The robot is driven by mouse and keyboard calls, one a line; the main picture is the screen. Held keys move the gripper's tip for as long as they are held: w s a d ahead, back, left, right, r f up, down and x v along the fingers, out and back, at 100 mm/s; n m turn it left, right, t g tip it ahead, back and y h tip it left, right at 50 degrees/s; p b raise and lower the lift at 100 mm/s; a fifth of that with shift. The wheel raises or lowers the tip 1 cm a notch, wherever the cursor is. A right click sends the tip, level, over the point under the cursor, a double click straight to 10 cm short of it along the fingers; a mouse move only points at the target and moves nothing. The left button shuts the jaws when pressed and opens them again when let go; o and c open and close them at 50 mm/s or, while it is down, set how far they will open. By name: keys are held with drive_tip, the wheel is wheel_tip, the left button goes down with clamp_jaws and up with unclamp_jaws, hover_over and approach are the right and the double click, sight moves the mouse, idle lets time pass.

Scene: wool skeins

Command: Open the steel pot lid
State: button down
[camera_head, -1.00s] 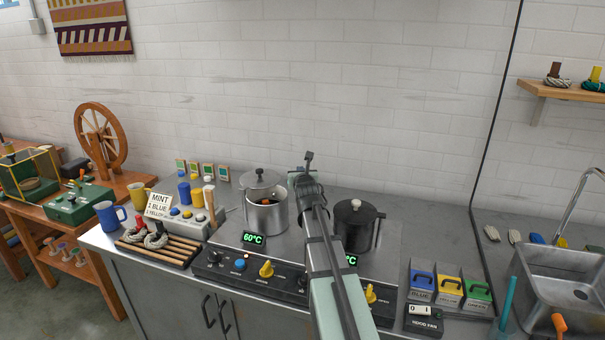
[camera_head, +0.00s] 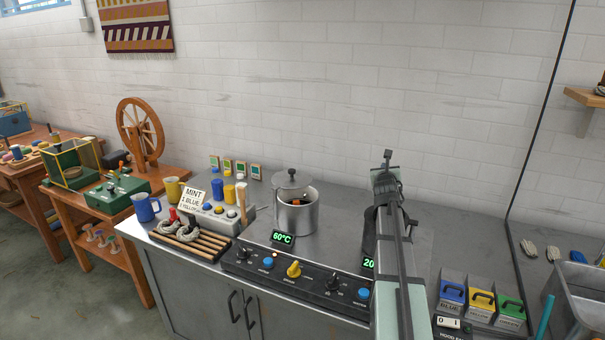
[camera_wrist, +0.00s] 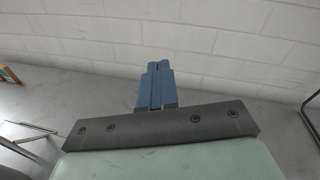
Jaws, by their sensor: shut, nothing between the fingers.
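The steel pot (camera_head: 297,217) stands on the left part of the stove top in the head view. Its lid (camera_head: 291,181), with a dark knob, is raised at the pot's back rim, so the mouth is partly uncovered. Something orange shows inside the pot. My gripper's blue fingers (camera_wrist: 158,66) are shut and empty in the wrist view, in front of the white wall. In the head view my arm reaches up to the right of the steel pot, apart from it, and hides most of the black pot (camera_head: 370,232).
A control panel (camera_head: 297,278) with knobs runs along the stove's front; a display reads 60°C. A wooden rack with skeins (camera_head: 189,242) and several mugs and jars stand left. Blue, yellow and green boxes (camera_head: 481,299) stand right. The counter behind the steel pot is clear.

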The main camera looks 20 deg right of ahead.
wheel_tip(320, 180, up, 6)
drive_tip(key=w+d+r+n+t+y, duration=0.1)
drive_tip(key=w+d+n+t, duration=0.15)
drive_tip(key=n+t, duration=0.3)
drive_tip(key=w+a+n+t+y, duration=0.1)
drive_tip(key=w+a+n+y, duration=0.2)
drive_tip(key=a+n+y, duration=0.45)
drive_tip(key=g+y, duration=0.8)
drive_tip(key=y, duration=0.4)
approach(302, 180)
drive_tip(key=shift+m+h, duration=0.25)
drive_tip(key=shift+m, duration=0.15)
drive_tip(key=w+a, duration=0.2)
drive_tip(key=w+a+r, duration=0.1)
drive_tip(key=w+a, duration=0.1)
drive_tip(key=w+a+r, duration=0.1)
drive_tip(key=w+a, duration=0.1)
drive_tip(key=w, duration=0.1)
drive_tip(key=shift+a+r, duration=0.1)
drive_tip(key=shift+a, duration=0.1)
drive_tip(key=shift+w, duration=0.15)
